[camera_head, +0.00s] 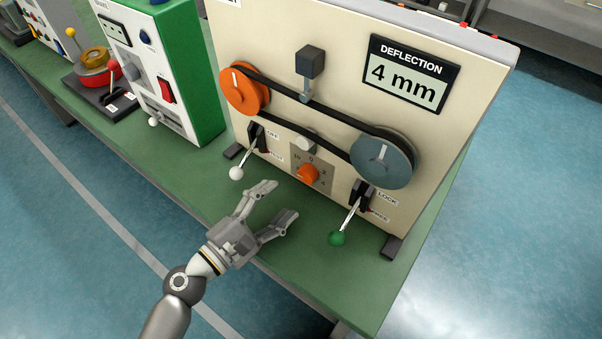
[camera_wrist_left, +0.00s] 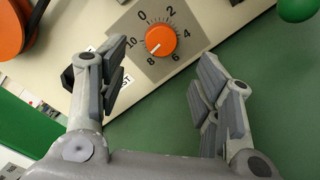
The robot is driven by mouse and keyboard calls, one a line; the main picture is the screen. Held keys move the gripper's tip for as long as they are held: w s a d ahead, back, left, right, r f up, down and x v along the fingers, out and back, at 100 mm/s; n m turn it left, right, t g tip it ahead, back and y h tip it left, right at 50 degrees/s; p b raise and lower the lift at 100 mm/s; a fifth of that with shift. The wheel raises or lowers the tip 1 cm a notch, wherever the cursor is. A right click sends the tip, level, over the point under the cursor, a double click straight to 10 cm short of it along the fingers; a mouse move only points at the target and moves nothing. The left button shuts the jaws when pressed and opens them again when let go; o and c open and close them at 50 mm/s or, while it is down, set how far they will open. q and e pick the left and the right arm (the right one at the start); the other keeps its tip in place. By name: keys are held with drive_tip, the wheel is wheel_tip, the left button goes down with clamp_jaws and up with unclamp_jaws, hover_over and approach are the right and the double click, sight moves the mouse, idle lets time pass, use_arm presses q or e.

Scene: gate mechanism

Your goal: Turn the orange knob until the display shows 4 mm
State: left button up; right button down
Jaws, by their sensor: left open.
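The orange knob (camera_head: 308,173) sits on a grey dial plate low on the cream panel (camera_head: 290,30). In the left wrist view the knob (camera_wrist_left: 161,40) is ringed by numbers from 0 to 10, and its white mark points to the lower left, near 8. The display (camera_head: 410,75) at the panel's upper right reads "DEFLECTION 4 mm". My left gripper (camera_head: 283,201) is open and empty, in front of the panel and a little below the knob. In the left wrist view the knob lies beyond the spread fingers (camera_wrist_left: 165,90), touching neither. My right gripper is not in view.
A white-tipped lever (camera_head: 236,173) is left of the knob and a green-tipped lever (camera_head: 337,238) is right of it, both sticking out. A belt joins an orange pulley (camera_head: 245,88) and a grey pulley (camera_head: 384,160) above. The green tabletop (camera_head: 290,255) in front is clear.

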sight(303, 177)
use_arm(q)
drive_tip(key=p+x, duration=0.1)
drive_tip(key=x, duration=0.5)
drive_tip(key=shift+w+d+p, duration=0.15)
drive_tip(key=shift+w+p, duration=0.1)
drive_tip(key=shift+p, duration=0.05)
drive_tip(key=shift+w+d, duration=0.45)
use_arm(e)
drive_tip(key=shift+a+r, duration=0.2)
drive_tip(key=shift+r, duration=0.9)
use_arm(q)
drive_tip(key=shift+c, duration=0.4)
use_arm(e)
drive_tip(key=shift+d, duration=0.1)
use_arm(q)
drive_tip(key=c, duration=0.9)
drive_tip(key=shift+f+m, duration=0.1)
drive_tip(key=shift+m, duration=0.5)
drive_tip(key=shift+c, duration=0.2)
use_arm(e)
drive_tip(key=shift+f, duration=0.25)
